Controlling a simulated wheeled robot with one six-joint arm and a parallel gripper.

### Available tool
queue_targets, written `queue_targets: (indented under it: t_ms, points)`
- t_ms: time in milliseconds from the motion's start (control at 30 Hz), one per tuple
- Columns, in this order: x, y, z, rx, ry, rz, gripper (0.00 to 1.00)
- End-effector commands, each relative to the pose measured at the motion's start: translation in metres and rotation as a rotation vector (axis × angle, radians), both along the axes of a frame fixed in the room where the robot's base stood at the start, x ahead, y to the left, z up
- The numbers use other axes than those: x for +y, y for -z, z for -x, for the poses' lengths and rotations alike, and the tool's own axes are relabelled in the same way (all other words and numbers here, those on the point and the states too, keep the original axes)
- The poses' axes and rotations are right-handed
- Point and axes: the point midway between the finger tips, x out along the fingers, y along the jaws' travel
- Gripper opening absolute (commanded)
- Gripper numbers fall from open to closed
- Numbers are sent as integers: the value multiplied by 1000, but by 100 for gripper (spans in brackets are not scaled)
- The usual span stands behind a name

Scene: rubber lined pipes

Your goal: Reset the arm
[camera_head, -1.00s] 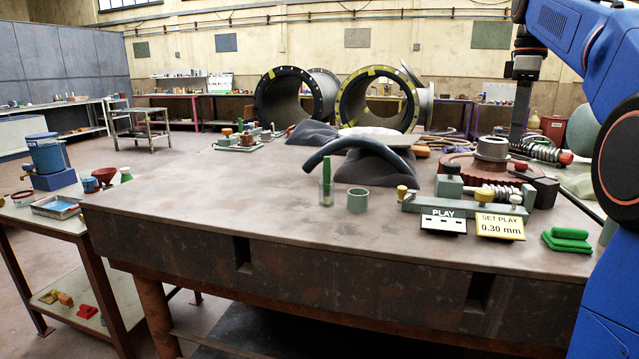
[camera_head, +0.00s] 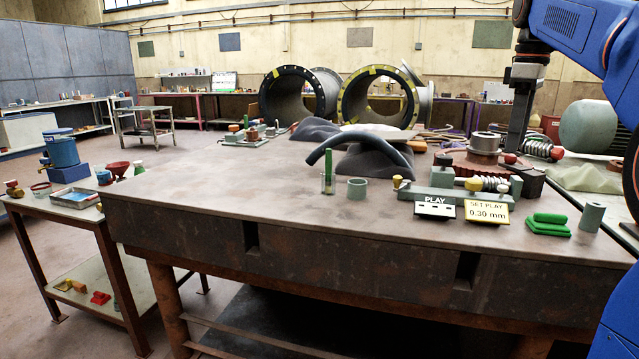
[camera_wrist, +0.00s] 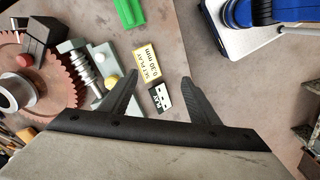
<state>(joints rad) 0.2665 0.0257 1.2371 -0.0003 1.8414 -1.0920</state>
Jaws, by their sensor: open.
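My gripper (camera_wrist: 160,95) shows in the wrist view with its two dark fingers spread apart and nothing between them. It hangs above the workbench, with the PLAY card (camera_wrist: 160,97) seen beyond the gap between the fingers. In the head view my blue arm (camera_head: 590,40) reaches in from the upper right, and the dark wrist part hangs down near the red gear. The fingertips cannot be made out in the head view.
The workbench (camera_head: 230,200) carries a worm-gear fixture (camera_head: 480,190), a yellow SET PLAY card (camera_head: 487,212), a curved dark hose (camera_head: 365,138), a grey-green ring (camera_head: 357,188) and green blocks (camera_head: 548,225). A side table (camera_head: 30,205) stands left. The bench's left front is clear.

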Motion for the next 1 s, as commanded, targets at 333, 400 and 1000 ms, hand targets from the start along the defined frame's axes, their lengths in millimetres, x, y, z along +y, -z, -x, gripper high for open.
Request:
queue_targets:
  t_ms: [333, 400, 1000]
  points:
    - [34, 34, 43, -62, 132, 3, 56]
    - [44, 47, 57, -84, 174, 2, 56]
    - [112, 206, 191, -262, 552, -78, 56]
